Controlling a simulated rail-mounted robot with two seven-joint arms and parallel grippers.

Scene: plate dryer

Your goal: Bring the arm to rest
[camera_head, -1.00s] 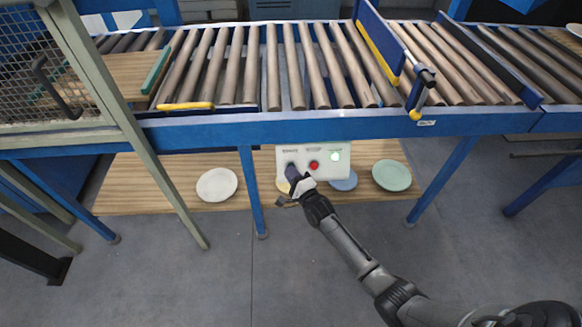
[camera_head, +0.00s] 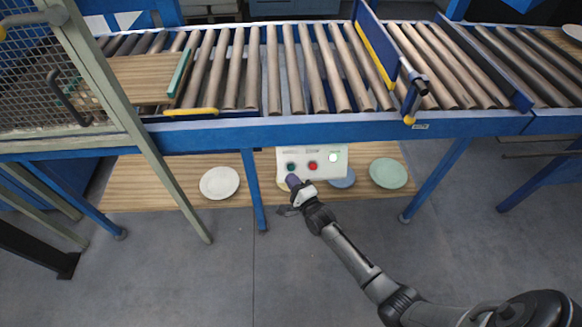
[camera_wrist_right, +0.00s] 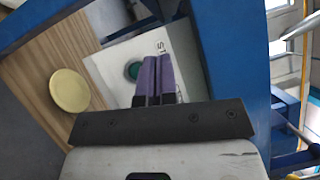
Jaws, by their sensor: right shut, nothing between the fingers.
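My right gripper (camera_head: 293,182) is in front of the white control panel (camera_head: 330,170), just below its green button (camera_head: 291,166). In the right wrist view its two purple fingers (camera_wrist_right: 154,76) are closed together and empty. The green button (camera_wrist_right: 133,70) shows just left of the fingertips there, partly covered by them. Whether the fingertips touch the panel, I cannot tell. The panel also carries a red button (camera_head: 313,166) and a pale light or button (camera_head: 333,158). My left gripper is not in view.
A blue roller conveyor (camera_head: 300,130) runs above the panel. Below it, a wooden shelf (camera_head: 150,190) bears a white plate (camera_head: 219,183), a green plate (camera_head: 388,173), a blue plate (camera_head: 343,179) and a yellow plate (camera_wrist_right: 69,90). A mesh cage (camera_head: 30,85) stands at left. The floor in front is clear.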

